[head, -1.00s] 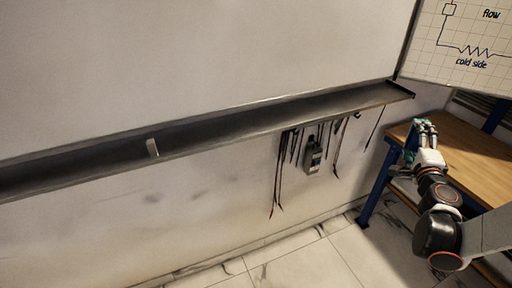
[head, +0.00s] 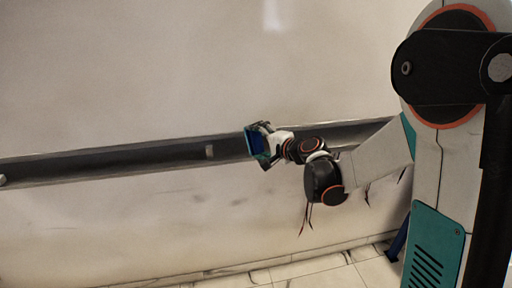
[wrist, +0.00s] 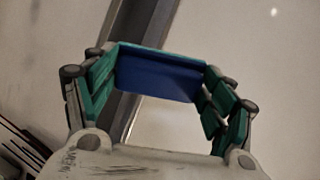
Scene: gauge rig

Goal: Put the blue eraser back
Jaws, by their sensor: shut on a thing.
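The blue eraser (head: 254,144) is held between the fingers of my gripper (head: 259,143), which is shut on it. In the wrist view the blue eraser (wrist: 158,76) spans the gap between the two green-padded fingers. In the head view, my gripper and the eraser are in front of the long dark ledge (head: 110,161) on the wall, to the right of a small pale piece on that ledge. I cannot tell whether the eraser touches the ledge.
The small pale block (head: 209,151) stands on the ledge left of my gripper. Most of the ledge further left is bare, with a small whitish thing (head: 2,180) at the picture's left edge. Thin dark cables (head: 307,218) hang below the ledge. The whiteboard wall (head: 130,70) is above.

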